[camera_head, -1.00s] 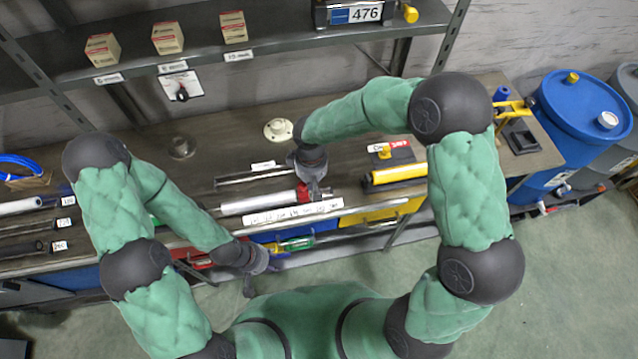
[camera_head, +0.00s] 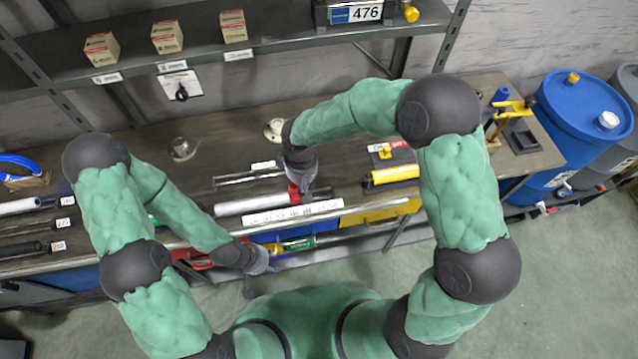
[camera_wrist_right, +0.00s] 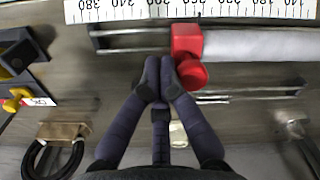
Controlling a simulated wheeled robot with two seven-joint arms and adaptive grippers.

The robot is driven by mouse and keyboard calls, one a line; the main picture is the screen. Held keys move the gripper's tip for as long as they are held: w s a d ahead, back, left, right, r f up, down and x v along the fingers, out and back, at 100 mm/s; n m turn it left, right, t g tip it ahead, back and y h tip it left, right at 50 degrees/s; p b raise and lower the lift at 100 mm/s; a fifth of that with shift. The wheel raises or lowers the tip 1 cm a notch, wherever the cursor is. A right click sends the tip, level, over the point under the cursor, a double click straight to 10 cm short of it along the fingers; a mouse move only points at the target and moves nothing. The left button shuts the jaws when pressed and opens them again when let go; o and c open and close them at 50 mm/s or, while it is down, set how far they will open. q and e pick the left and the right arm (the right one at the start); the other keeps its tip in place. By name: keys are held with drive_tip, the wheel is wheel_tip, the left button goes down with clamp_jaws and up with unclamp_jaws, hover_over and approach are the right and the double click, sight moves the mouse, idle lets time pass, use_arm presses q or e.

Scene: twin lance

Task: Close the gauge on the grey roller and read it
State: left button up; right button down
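The gauge lies along the bench front, with a white printed scale (camera_head: 292,212) and metal rails (camera_wrist_right: 135,43). Its red sliding jaw (camera_head: 294,193) also shows in the wrist view (camera_wrist_right: 187,42), with a round red knob (camera_wrist_right: 192,74). The light grey roller (camera_head: 245,206) lies in line with the jaw; in the wrist view its end (camera_wrist_right: 255,44) meets the jaw with no visible gap. My right gripper (camera_wrist_right: 160,70) is shut and empty, its fingertips beside the knob, seemingly touching it. My left gripper (camera_head: 259,277) hangs open and empty before the bench. The roller's far end is hidden in the wrist view.
A yellow cylinder (camera_head: 392,175) lies right of the gauge. Other rollers (camera_head: 20,206) lie at the far left. A metal shelf (camera_head: 285,42) with small boxes overhangs the bench back. Blue barrels (camera_head: 575,115) stand at the right. Coloured bins (camera_head: 380,210) sit below the bench.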

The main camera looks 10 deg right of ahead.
sight(291, 186)
drive_tip(key=shift+a, duration=1.85)
drive_tip(key=shift+d, duration=0.2)
idle(0.4)
drive_tip(key=shift+d, duration=0.8)
drive_tip(key=shift+r, duration=0.1)
